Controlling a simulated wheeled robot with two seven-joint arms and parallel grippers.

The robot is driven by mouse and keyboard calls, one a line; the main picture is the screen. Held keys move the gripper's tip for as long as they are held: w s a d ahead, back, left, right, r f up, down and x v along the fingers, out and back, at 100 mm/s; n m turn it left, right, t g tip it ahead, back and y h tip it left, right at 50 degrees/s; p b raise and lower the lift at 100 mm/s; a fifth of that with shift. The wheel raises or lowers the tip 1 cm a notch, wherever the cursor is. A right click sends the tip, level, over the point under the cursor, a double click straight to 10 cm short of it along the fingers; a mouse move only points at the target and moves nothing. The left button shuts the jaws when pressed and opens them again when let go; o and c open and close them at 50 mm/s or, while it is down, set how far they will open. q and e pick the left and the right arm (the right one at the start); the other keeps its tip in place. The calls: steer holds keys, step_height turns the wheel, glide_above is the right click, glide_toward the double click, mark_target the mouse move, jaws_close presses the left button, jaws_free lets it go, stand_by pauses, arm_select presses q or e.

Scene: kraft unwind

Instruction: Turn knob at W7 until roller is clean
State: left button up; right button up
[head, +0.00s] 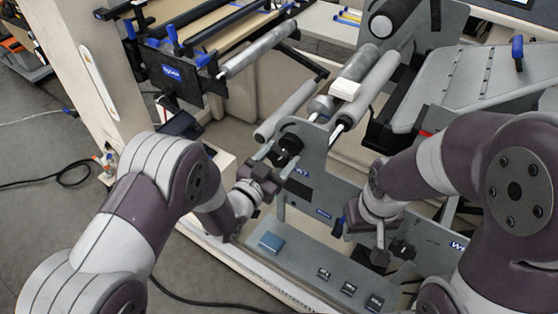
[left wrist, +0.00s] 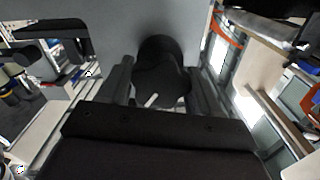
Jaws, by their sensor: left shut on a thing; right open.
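The black knob (head: 289,146) sits on the grey side plate (head: 308,150), above a label that seems to read W7. My left gripper (head: 276,165) is shut on the knob. In the left wrist view the round dark knob (left wrist: 160,72) lies between the two fingers, with a small white mark at its lower edge. Behind the plate are a pale roller (head: 372,85) and a grey roller (head: 322,104). A white block (head: 345,89) rests on or against these rollers. I cannot tell whether the roller surfaces are clean. My right gripper (head: 390,255) is open and empty at the lower right.
A black frame with blue clamps (head: 172,72) stands at the back left. Cables lie on the floor at left.

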mark_target(276, 160)
arm_select(q)
steer(key=m+b, duration=0.1)
steer(key=m, duration=0.2)
steer(key=shift+f+m+b, duration=0.2)
steer(key=shift+m+b, duration=0.15)
steer(key=shift+m, duration=0.05)
steer(key=shift+r+m, duration=0.15)
steer(key=shift+m, duration=0.75)
steer(key=o, duration=1)
steer(key=shift+o, duration=0.2)
arm_select(e)
step_height(276, 160, down, 2)
steer(key=shift+f, duration=0.1)
arm_select(q)
steer(key=v, duration=0.6)
steer(key=shift+r+p, duration=0.1)
steer(key=shift+p, duration=0.25)
steer(key=shift+s+a, duration=0.3)
steer(key=shift+s, duration=0.1)
arm_select(e)
steer(key=shift+r, duration=0.45)
steer(key=shift+c, duration=0.2)
